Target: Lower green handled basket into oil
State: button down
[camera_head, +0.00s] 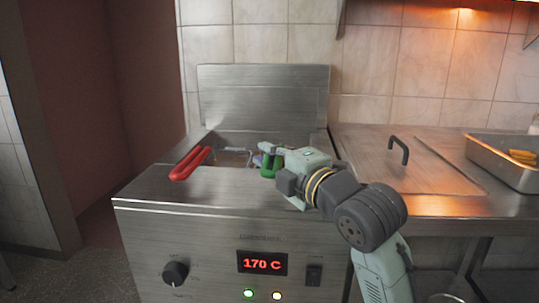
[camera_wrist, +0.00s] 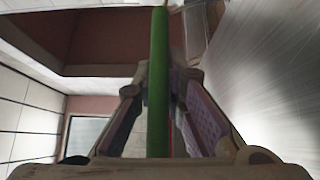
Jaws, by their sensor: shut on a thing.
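My gripper (camera_head: 265,157) is at the right side of the fryer, shut on the green handle (camera_head: 268,166) of a basket. In the wrist view the green handle (camera_wrist: 158,85) runs upright between the two fingers of my gripper (camera_wrist: 160,100). The fryer (camera_head: 150,190) is a steel box with an open well at its top. A red handle (camera_head: 190,163) of another basket sticks out over the fryer's front left. The green-handled basket itself is mostly hidden behind my gripper, so its height against the oil cannot be told. The oil surface is not clearly visible.
The fryer's display (camera_head: 262,263) reads 170 C, with a knob (camera_head: 175,273) on its front left. A steel back panel (camera_head: 263,100) stands behind the well. To the right, a counter (camera_head: 440,205) has a lid with a black handle (camera_head: 398,149) and a steel tray (camera_head: 490,163) with yellow food.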

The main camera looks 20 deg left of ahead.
jog(key=shift+f, duration=0.15)
jog(key=shift+f+b, duration=0.3)
jog(key=shift+b, duration=0.2)
jog(key=shift+f, duration=0.25)
jog(key=c, duration=1.6)
grip_release()
jog(key=shift+o, duration=0.2)
